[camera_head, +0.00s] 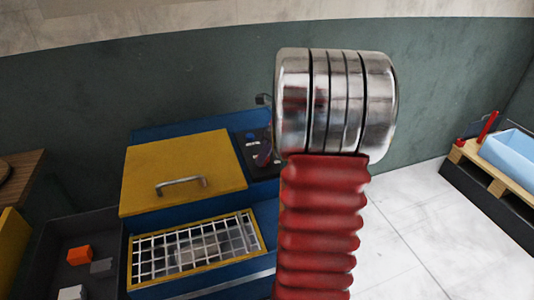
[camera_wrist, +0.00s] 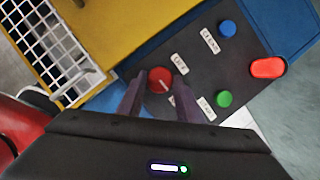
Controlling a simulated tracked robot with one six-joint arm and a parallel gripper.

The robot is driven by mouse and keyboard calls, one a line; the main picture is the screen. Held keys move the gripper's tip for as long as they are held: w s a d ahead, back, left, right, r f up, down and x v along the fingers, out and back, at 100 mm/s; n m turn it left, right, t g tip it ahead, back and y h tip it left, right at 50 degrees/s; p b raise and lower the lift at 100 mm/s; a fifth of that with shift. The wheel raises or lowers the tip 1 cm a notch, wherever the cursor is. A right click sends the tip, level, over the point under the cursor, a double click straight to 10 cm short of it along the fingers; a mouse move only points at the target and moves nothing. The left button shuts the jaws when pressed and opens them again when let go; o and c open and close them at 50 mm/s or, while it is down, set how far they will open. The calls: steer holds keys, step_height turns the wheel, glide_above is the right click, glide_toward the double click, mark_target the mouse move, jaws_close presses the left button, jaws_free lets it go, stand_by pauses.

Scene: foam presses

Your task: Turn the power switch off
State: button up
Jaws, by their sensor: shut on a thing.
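The power switch appears to be the round red knob (camera_wrist: 160,79) with a pale pointer line, on the dark control panel (camera_wrist: 238,62). The knob itself cannot be made out there.
A blue button (camera_wrist: 227,28), a green button (camera_wrist: 224,99) and a larger red button (camera_wrist: 267,67) are close by on the panel. The press has a yellow lid (camera_head: 180,160) with a handle and a white grid (camera_head: 195,250). A pale blue bin (camera_head: 510,155) stands far right.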

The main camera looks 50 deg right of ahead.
steer(key=shift+n, duration=0.3)
steer(key=n, duration=0.2)
steer(key=n+y, duration=0.1)
steer(key=n, duration=0.1)
steer(key=shift+w+d+g+y, duration=0.1)
steer(key=shift+g+y, duration=0.2)
steer(key=shift+g, duration=0.1)
steer(key=n, duration=0.2)
steer(key=n+g+y, duration=0.1)
steer(key=n, duration=0.1)
steer(key=shift+w+n+g, duration=0.15)
steer(key=shift+n+g, duration=0.15)
steer(key=n, duration=0.2)
steer(key=n+g, duration=0.1)
steer(key=n, duration=0.1)
steer(key=shift+w+n+g+y, duration=0.15)
steer(key=shift+n+g+y, duration=0.15)
steer(key=n+g, duration=0.1)
steer(key=n, duration=0.3)
steer(key=shift+f+g, duration=0.1)
steer(key=shift+g, duration=0.3)
steer(key=o, duration=1)
steer(key=shift+d, duration=0.1)
